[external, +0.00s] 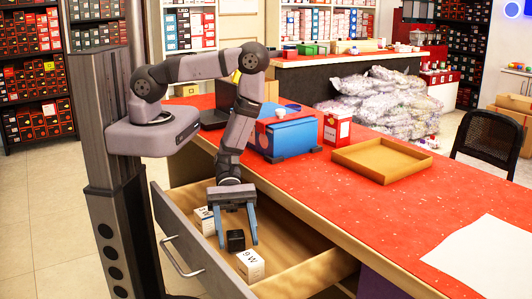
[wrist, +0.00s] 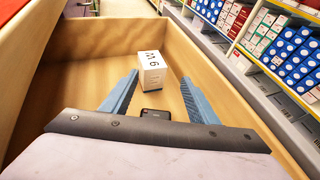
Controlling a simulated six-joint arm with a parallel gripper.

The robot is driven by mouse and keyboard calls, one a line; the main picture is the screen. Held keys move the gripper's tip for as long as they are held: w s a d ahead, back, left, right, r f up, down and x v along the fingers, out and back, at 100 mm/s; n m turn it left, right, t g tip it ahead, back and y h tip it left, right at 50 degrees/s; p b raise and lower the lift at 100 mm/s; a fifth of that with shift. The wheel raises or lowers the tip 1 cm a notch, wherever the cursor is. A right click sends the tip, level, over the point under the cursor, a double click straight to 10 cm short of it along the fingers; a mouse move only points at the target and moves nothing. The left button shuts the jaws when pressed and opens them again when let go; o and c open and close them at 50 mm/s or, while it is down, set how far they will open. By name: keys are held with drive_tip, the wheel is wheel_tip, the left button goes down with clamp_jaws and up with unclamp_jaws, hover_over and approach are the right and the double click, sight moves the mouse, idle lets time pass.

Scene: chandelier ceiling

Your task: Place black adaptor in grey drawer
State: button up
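The grey drawer (external: 192,245) is pulled open below the red counter, with a wooden inside and a metal handle. In the wrist view its wooden wall (wrist: 62,85) surrounds my fingers. The black adaptor (external: 236,240) is a small dark block inside the drawer, between my fingers. In the wrist view only the top of the adaptor (wrist: 152,113) shows past my gripper's palm. My gripper (external: 237,243) points down into the drawer. Its two blue fingers (wrist: 156,88) are wide apart, with gaps on both sides of the adaptor. I cannot tell exactly whether the adaptor touches the drawer floor.
A white box (external: 250,264) with printed letters stands in the drawer close to the adaptor. Another white box (external: 204,220) is on the other side. A wooden divider (external: 305,275) crosses the drawer. A blue case (external: 286,137) and a brown tray (external: 382,160) sit on the counter.

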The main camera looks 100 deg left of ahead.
sight(237, 237)
drive_tip(key=shift+r+p, duration=0.7)
drive_tip(key=shift+a, duration=0.35)
drive_tip(key=shift+b+v, duration=0.4)
drive_tip(key=shift+v, duration=0.75)
wheel_tip(237, 237, up, 7)
drive_tip(key=shift+s+d+r, duration=0.1)
drive_tip(key=shift+s, duration=0.1)
